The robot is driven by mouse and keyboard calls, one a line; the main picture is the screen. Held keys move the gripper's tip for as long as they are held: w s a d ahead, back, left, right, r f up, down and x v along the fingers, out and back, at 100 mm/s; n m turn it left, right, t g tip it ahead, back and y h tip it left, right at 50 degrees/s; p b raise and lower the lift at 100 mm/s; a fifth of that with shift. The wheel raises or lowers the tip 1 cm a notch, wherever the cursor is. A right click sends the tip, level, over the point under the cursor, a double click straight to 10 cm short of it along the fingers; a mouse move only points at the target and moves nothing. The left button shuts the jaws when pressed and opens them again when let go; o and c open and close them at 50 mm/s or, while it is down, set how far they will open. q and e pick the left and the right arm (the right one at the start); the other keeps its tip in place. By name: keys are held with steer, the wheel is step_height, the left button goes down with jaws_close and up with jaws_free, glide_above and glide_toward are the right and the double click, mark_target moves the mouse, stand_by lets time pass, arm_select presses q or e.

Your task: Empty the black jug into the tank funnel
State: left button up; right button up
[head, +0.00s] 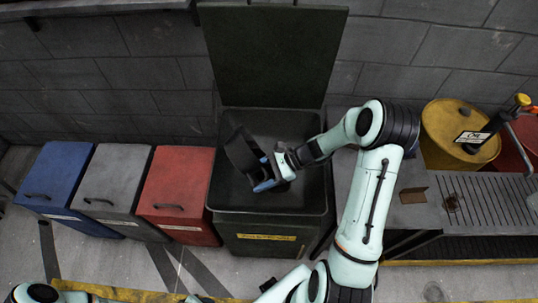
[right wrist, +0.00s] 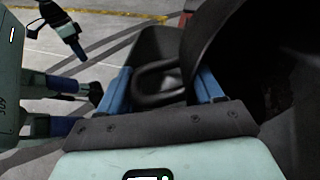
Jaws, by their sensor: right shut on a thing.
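My right gripper (head: 281,170) is shut on the black jug (head: 241,152), over the open dark bin. In the right wrist view its two blue fingers (right wrist: 163,90) stand either side of the jug's looped handle (right wrist: 160,84), and the dark jug body fills the right side. The jug looks tilted; its contents cannot be made out. I cannot clearly pick out a tank funnel. Part of my left arm shows at the bottom left of the head view, but its jaws are not clear.
The dark green bin (head: 266,224) has its lid (head: 273,50) raised against the wall. Blue (head: 53,185), grey (head: 112,188) and red (head: 178,192) bins stand left. A yellow drum (head: 440,138) and a slatted metal bench (head: 480,202) are right. Floor shows in front.

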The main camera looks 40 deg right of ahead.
steer(key=shift+d+r+y, duration=0.35)
steer(key=shift+y, duration=0.35)
stand_by(0.3)
steer(key=shift+s+d+r+t+y, duration=0.15)
steer(key=shift+d+r+t+y, duration=0.15)
steer(key=shift+d, duration=0.2)
steer(key=shift+s+d+r+t+y, duration=0.1)
steer(key=shift+d+t+y, duration=0.1)
steer(key=shift+d+y, duration=0.25)
steer(key=shift+d+r+m, duration=0.1)
steer(key=shift+d+m, duration=0.15)
steer(key=shift+m, duration=0.05)
